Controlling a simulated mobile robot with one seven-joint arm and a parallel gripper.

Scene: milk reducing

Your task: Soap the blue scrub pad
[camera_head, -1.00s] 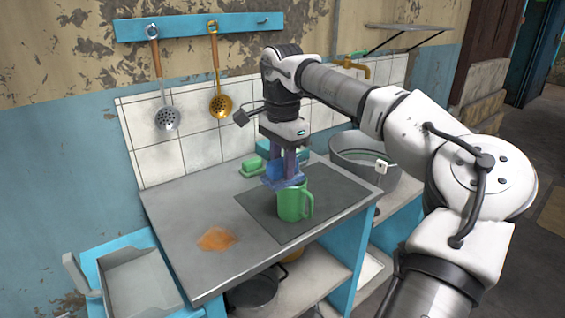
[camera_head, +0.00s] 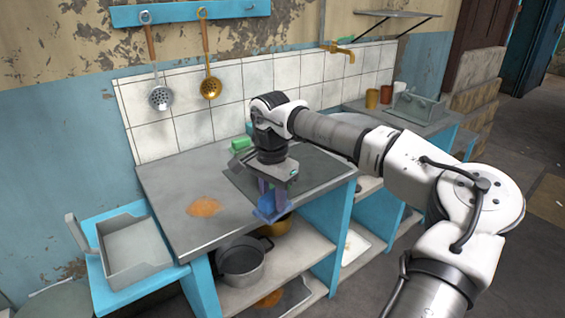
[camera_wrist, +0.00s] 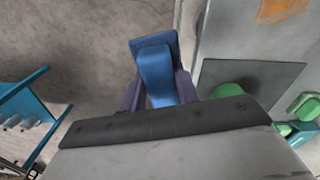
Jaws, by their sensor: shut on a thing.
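My gripper (camera_head: 272,203) is shut on the blue scrub pad (camera_head: 268,206) and points downward. In the head view it is at the front edge of the counter; in the wrist view the pad (camera_wrist: 155,75) is between the fingers, with floor behind it. A green soap block (camera_head: 241,143) lies at the back of the counter, left of my wrist. A green block and a teal item (camera_wrist: 298,130) show at the right edge of the wrist view. The green mug is hidden behind my arm in the head view; a green part of it seems to show in the wrist view (camera_wrist: 228,90).
The grey counter (camera_head: 170,190) has an orange stain (camera_head: 204,207) at front left and a dark mat (camera_head: 318,168). A pot (camera_head: 242,262) stands on the shelf below. A grey tray (camera_head: 130,250) is at left.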

